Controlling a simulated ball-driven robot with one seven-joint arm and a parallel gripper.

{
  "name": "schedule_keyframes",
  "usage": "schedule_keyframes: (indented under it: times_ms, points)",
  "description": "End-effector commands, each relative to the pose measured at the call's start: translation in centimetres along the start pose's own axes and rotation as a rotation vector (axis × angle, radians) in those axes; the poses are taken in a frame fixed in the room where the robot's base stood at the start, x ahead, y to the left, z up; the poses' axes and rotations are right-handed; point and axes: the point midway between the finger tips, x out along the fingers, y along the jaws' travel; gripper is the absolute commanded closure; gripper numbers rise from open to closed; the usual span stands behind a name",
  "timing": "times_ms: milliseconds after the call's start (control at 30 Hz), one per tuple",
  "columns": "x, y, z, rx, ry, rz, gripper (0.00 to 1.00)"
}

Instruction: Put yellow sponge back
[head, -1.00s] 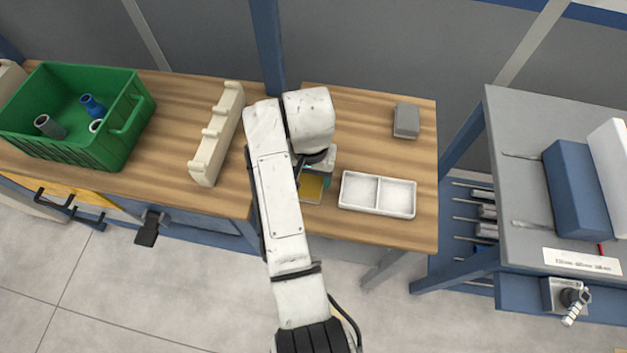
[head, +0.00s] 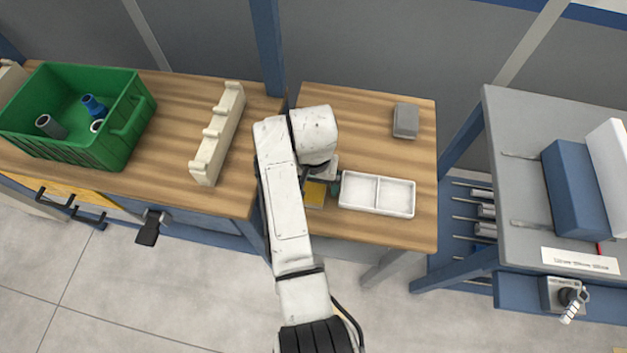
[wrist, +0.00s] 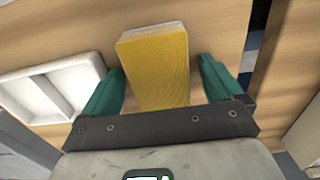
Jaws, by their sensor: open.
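The yellow sponge (wrist: 156,65) is a block standing between the two green fingers of my gripper (wrist: 163,85) in the wrist view. The fingers are open, with a gap on each side of the sponge, wider on the right. In the head view the sponge (head: 315,193) shows partly beside my arm, on the wooden table left of the white tray. My gripper (head: 323,188) is low over it there, mostly hidden by my arm. The white two-compartment tray (head: 377,194) is empty and also shows at the left of the wrist view (wrist: 50,92).
A grey block (head: 405,120) lies at the back right of the table. A cream rack (head: 217,135) and a green crate (head: 75,118) with several pipe pieces stand on the left table. The table (head: 365,130) is clear behind the tray.

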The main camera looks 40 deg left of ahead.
Motion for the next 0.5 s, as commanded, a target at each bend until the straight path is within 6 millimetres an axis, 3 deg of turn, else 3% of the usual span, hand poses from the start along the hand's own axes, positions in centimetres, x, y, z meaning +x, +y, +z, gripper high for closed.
schedule_keyframes:
  times_ms: [233,500]
  points:
    - [-1.3,0.0,-0.1,0.0,0.003,-0.001,0.07]
    - [-6.5,0.0,-0.1,0.001,0.004,-0.002,0.07]
